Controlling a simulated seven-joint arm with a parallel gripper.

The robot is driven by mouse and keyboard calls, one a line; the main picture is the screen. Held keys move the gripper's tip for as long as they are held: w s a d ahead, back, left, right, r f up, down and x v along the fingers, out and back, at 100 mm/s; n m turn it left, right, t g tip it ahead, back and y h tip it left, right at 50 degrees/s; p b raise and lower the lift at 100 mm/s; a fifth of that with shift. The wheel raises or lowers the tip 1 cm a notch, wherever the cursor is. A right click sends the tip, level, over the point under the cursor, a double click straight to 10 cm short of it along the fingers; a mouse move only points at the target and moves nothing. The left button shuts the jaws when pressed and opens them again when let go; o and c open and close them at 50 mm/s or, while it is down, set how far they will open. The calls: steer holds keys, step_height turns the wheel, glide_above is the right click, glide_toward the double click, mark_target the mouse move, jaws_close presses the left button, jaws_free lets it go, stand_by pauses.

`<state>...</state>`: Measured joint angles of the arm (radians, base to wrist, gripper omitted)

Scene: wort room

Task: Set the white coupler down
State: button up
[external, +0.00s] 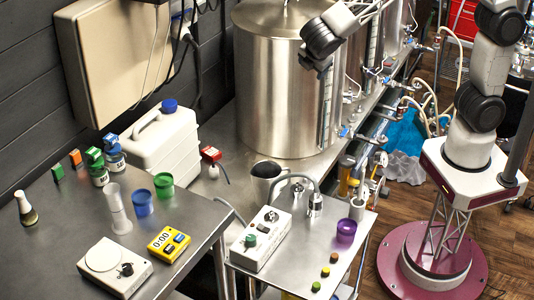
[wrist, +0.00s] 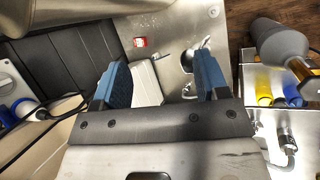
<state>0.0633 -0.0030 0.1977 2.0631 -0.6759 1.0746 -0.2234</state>
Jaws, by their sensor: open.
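My gripper (wrist: 160,80) is open in the wrist view, its two blue fingers apart. A white ribbed surface shows beyond the left finger, but nothing is clearly held between the fingers. In the external view the end of my arm is high by the big steel tank, and its fingertips cannot be made out. I cannot surely pick out the white coupler. A small white piece (external: 213,172) stands on the steel bench beside a red box (external: 210,153); I cannot tell whether it is the coupler. The red box also shows in the wrist view (wrist: 140,42).
The steel tank (external: 280,95) and white jug (external: 160,145) crowd the bench. The left table (external: 195,215) carries blue and green cups, a yellow timer (external: 169,243) and several bottles. A cart (external: 300,265) holds a white control box (external: 261,239) and a purple cup (external: 346,231).

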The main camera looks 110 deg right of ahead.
steer(key=s+a+r+m+t+y, duration=0.1)
steer(key=s+a, duration=0.3)
steer(key=s, duration=0.6)
steer(key=s+a+r+m+t+y, duration=0.1)
steer(key=s+a+r+m+y, duration=0.2)
steer(key=s, duration=0.7)
steer(key=s+a+r+m+t+y, duration=0.1)
steer(key=s+a+r+m+y, duration=0.1)
steer(key=s+a, duration=0.4)
steer(key=s, duration=0.5)
steer(key=shift+t+y, duration=0.3)
steer(key=shift+t, duration=0.1)
